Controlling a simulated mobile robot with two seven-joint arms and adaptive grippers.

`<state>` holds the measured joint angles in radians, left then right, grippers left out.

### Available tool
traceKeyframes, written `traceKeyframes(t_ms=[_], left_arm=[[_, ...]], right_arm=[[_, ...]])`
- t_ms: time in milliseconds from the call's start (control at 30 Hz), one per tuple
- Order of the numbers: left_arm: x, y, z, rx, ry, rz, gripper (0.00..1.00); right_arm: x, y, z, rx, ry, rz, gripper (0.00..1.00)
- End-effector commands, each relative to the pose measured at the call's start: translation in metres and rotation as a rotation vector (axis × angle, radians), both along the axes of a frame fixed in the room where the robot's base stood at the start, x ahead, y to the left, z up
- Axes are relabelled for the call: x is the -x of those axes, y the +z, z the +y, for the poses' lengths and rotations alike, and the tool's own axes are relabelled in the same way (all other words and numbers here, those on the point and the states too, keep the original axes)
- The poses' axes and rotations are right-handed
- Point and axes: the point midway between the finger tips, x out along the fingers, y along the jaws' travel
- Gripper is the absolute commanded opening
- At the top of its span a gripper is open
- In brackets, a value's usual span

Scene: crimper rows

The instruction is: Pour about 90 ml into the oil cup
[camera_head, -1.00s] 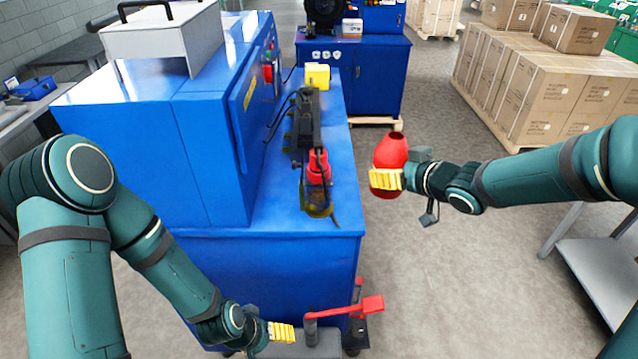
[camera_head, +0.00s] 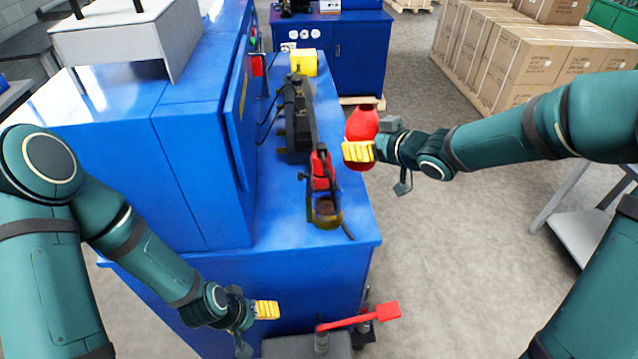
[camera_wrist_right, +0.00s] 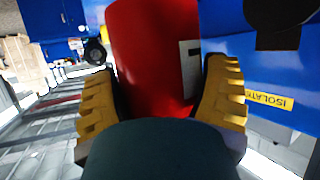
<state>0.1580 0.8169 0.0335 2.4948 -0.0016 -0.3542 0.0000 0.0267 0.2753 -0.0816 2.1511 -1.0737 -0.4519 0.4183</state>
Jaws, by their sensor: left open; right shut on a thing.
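A red bottle-shaped vessel (camera_head: 363,124) with an open top is in my right gripper (camera_head: 358,152), upright or nearly so, beside the right edge of the blue bench. The right wrist view shows it (camera_wrist_right: 150,60) between the two yellow fingers (camera_wrist_right: 160,105), with a pale label on its side. A small brownish, open-topped cup (camera_head: 326,213), which looks like the oil cup, sits at the bench's front in front of a dark device. The vessel is apart from the cup, behind and right of it in the picture. Its contents are hidden. My left gripper (camera_head: 267,310) is open and empty, low at the bench front.
The dark device (camera_head: 297,120) with a red part (camera_head: 321,170) stands on the bench (camera_head: 280,200). A yellow block (camera_head: 303,63) is behind it. A red-handled lever (camera_head: 388,311) is low in front. Boxes (camera_head: 520,60) stand at back right; floor between is clear.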

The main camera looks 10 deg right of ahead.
Motion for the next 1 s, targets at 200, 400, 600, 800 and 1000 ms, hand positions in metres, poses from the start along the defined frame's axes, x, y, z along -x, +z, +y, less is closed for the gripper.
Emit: traceKeyframes(t_ms=[200,400,600,800,1000], left_arm=[[0.000,0.000,0.000,0.000,0.000,0.000,0.73],[0.000,0.000,0.000,0.000,0.000,0.001,0.73],[0.000,-0.003,0.000,0.000,0.000,0.000,0.73],[0.000,-0.003,0.000,0.000,0.000,0.000,0.73],[0.000,-0.006,0.000,0.000,0.001,0.000,0.73]], right_arm=[[0.000,-0.019,0.001,-0.001,0.002,0.005,0.32],[0.000,-0.049,0.000,-0.001,0.000,0.003,0.32],[0.000,-0.069,0.000,0.000,0.001,0.000,0.32],[0.000,-0.070,0.000,0.000,0.000,-0.001,0.32],[0.001,-0.069,0.001,0.013,-0.003,-0.004,0.32]])
